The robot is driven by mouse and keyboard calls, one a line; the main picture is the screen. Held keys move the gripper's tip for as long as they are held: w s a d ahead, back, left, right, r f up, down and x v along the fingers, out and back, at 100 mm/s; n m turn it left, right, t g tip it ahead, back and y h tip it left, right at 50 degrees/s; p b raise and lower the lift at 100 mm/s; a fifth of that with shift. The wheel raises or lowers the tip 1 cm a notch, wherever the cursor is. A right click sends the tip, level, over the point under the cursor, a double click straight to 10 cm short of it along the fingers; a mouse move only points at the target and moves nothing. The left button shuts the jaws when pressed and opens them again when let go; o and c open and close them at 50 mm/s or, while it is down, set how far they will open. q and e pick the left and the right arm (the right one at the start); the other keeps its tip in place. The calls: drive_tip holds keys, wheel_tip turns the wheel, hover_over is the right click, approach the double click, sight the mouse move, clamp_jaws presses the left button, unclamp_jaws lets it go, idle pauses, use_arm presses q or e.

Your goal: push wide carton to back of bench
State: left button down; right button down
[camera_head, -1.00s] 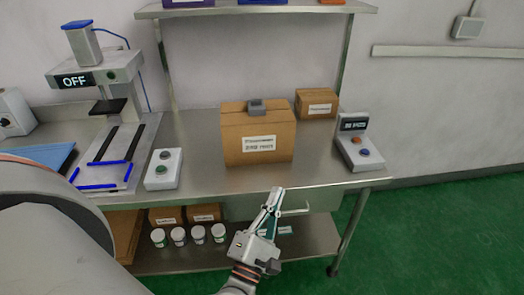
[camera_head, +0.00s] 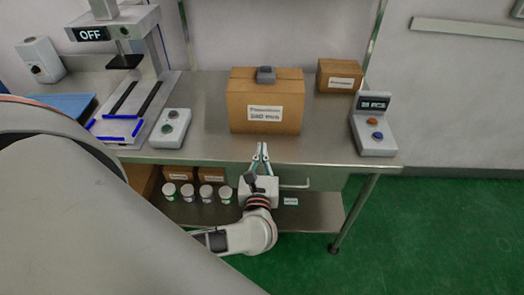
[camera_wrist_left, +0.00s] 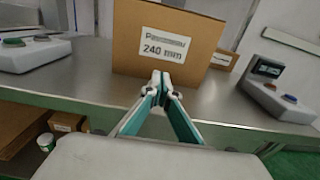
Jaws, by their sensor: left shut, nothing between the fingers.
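The wide carton (camera_head: 245,105) is a brown box on the steel bench (camera_head: 220,147), with a white label reading 240 mm and a small grey object (camera_head: 266,75) on top. It also shows in the left wrist view (camera_wrist_left: 130,52), its front face towards me. My left gripper (camera_head: 262,147) is shut and empty at the bench's front edge, in front of the carton. In the left wrist view the closed fingertips (camera_wrist_left: 161,76) overlap the lower edge of the carton's face; the head view shows a gap between them. My right gripper is not in view.
A smaller carton (camera_head: 339,76) stands behind right. A counter unit (camera_head: 374,130) is at the right, a button box (camera_head: 170,128) at the left, beside the press marked OFF (camera_head: 126,30). Several white jars (camera_head: 206,193) stand on the lower shelf. Bare bench lies between carton and counter unit.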

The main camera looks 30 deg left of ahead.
sight(264, 121)
use_arm(q)
drive_tip(key=p+x, duration=0.1)
drive_tip(key=x, duration=0.9)
drive_tip(key=shift+w+a, duration=0.1)
drive_tip(key=shift+w, duration=0.15)
